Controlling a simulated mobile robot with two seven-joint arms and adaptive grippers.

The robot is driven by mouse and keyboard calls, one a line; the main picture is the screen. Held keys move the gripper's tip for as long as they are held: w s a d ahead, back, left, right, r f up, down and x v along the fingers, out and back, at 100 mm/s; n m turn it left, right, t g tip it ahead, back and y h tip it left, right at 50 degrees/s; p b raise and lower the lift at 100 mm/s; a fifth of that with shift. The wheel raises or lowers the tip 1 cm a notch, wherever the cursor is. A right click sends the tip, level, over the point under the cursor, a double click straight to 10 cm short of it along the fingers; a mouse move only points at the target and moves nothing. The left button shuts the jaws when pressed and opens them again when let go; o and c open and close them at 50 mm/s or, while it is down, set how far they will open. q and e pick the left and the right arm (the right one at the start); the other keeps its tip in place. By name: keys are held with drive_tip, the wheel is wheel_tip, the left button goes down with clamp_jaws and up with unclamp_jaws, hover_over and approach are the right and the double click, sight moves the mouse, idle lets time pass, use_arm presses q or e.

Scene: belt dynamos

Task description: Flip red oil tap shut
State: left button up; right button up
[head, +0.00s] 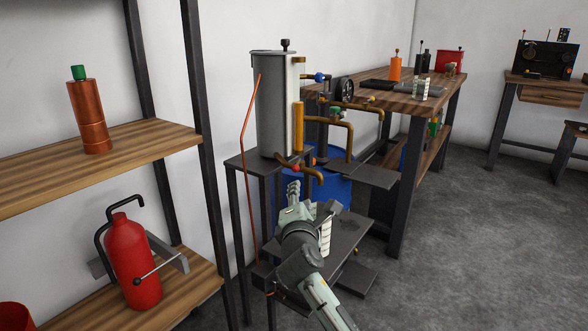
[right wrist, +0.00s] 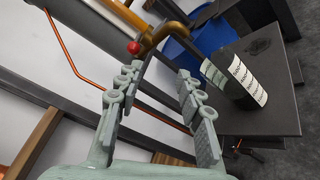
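The red oil tap shows as a small red ball (head: 296,168) on a brass pipe (head: 314,175) low on the grey tank (head: 277,105). In the right wrist view the red ball (right wrist: 134,47) sits beside the bent brass pipe (right wrist: 160,33), just past the left finger's tip. My right gripper (head: 308,195) is below and close to the tap, with its fingers apart and nothing between them; they also show in the right wrist view (right wrist: 160,75). I cannot tell whether a finger touches the ball. My left gripper is not in view.
A dark bottle with a white label (right wrist: 245,78) stands on a dark shelf (right wrist: 275,115) right of the fingers. A blue drum (head: 338,190) is behind the tap. A wooden shelf (head: 30,185) is at left, a workbench (head: 440,90) behind. Open floor (head: 470,240) lies at right.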

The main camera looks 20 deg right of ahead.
sight(295, 170)
drive_tip(key=shift+n+t, duration=0.6)
drive_tip(key=shift+n, duration=0.1)
drive_tip(key=w+r, duration=0.1)
drive_tip(key=w, duration=0.1)
drive_tip(key=w+r, duration=0.1)
drive_tip(key=w, duration=0.1)
drive_tip(key=w+d+r, duration=0.1)
drive_tip(key=w, duration=0.2)
drive_tip(key=shift+r, duration=0.25)
drive_tip(key=shift+w+d, duration=0.25)
drive_tip(key=shift+w, duration=0.45)
clamp_jaws()
